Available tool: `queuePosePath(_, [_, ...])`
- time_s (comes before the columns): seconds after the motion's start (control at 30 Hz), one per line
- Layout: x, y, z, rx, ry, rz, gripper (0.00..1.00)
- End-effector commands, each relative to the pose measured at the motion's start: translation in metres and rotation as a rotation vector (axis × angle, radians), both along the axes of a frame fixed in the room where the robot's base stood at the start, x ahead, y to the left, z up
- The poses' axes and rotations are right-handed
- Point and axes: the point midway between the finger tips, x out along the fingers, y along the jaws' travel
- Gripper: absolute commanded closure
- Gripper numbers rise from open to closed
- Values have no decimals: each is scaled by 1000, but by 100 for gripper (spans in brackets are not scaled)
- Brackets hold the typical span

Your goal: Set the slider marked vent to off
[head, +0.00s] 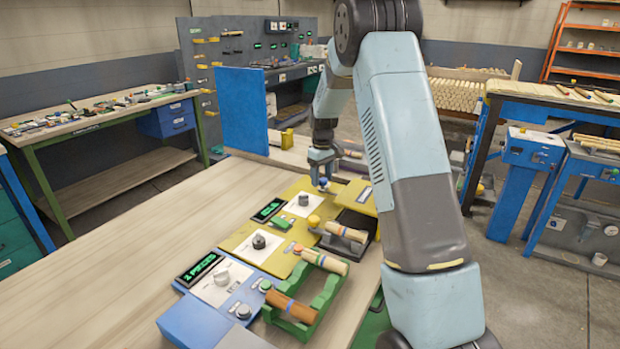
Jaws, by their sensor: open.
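My gripper (323,182) points down over the far part of the yellow panel (240,239). It is open and looks empty; what lies right under its fingertips is partly hidden. A black knob (259,241) sits on another white plate of the yellow panel, nearer to me. A lit green display (268,210) is beside it.
Turned wood pieces (290,307) lie in a green rack (325,297), another in a dark holder (360,222). The wooden bench (130,260) is clear at left.

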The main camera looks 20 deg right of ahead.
Motion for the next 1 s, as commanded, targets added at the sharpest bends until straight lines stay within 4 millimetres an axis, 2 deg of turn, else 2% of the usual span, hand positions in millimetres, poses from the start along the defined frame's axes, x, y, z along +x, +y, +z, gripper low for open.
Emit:
queuePosePath(0.2, [0,-1,0,0,0,-1,41])
queuePosePath(0.8, [0,-2,0,0,0,-2,98])
queuePosePath(1.0, [0,-2,0,0,0,-2,100])
